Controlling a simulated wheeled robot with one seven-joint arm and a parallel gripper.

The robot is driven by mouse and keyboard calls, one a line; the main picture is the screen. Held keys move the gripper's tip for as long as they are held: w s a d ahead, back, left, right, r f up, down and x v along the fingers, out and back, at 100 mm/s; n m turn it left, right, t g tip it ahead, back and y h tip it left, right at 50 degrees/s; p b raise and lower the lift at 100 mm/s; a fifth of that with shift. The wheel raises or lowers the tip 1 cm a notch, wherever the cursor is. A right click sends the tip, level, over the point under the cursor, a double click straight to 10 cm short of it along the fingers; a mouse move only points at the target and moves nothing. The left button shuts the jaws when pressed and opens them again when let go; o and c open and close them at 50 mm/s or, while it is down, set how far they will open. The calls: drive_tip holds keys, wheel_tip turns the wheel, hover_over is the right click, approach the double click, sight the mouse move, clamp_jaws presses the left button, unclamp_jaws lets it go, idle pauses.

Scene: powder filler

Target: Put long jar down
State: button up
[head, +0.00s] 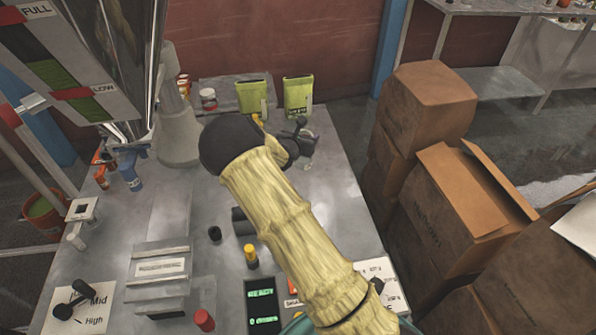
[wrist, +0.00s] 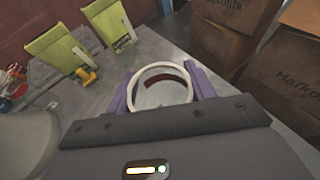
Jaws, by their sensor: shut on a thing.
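My gripper (wrist: 160,92) has its purple fingers shut around a clear round jar, the long jar (wrist: 162,68). In the wrist view I look down into the jar's open, pale rim, with a finger on each side. The jar's lower part and base are hidden, so I cannot tell whether it touches the table. In the head view my gripper (head: 299,138) is over the back right part of the grey metal table (head: 335,190), and the jar is hardly visible there.
Two green pouches (head: 252,97) (head: 298,94) stand behind the gripper. A small yellow object (wrist: 86,75) lies near them. A red-and-white jar (head: 208,99) stands further left. Cardboard boxes (head: 430,105) are stacked off the table's right edge. Bare tabletop lies around the gripper.

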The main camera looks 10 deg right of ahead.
sight(304, 160)
drive_tip(key=shift+f, duration=3.15)
drive_tip(key=shift+f, duration=0.1)
drive_tip(key=shift+f+b, duration=0.3)
drive_tip(key=shift+f, duration=1.5)
drive_tip(key=shift+f, duration=0.15)
drive_tip(key=o, duration=1.3)
drive_tip(key=shift+c, duration=0.2)
